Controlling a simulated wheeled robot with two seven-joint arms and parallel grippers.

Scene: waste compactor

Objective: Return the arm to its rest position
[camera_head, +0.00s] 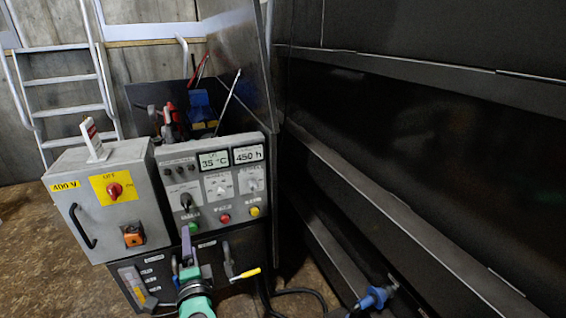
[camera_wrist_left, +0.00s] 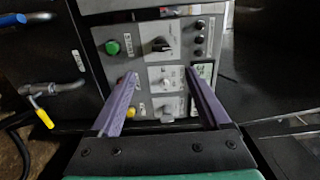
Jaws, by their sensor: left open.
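My left gripper (camera_head: 187,240) reaches in from the bottom of the head view, with purple fingers on a green wrist. It stands in front of the grey control panel (camera_head: 178,158), near the panel's lower edge. In the left wrist view my left gripper (camera_wrist_left: 162,76) shows its two fingers wide apart, with nothing between them. The panel's knobs and buttons, including a green button (camera_wrist_left: 112,47), show beyond the fingers. I cannot tell the exact gap to the panel. My right gripper is in neither view.
A grey 400 V box (camera_head: 105,200) with a red switch stands left of the panel. A yellow-handled lever (camera_head: 246,273) is close right of my gripper. A blue valve (camera_head: 372,298) and dark machine wall (camera_head: 430,130) lie to the right. Open floor (camera_head: 40,245) lies left.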

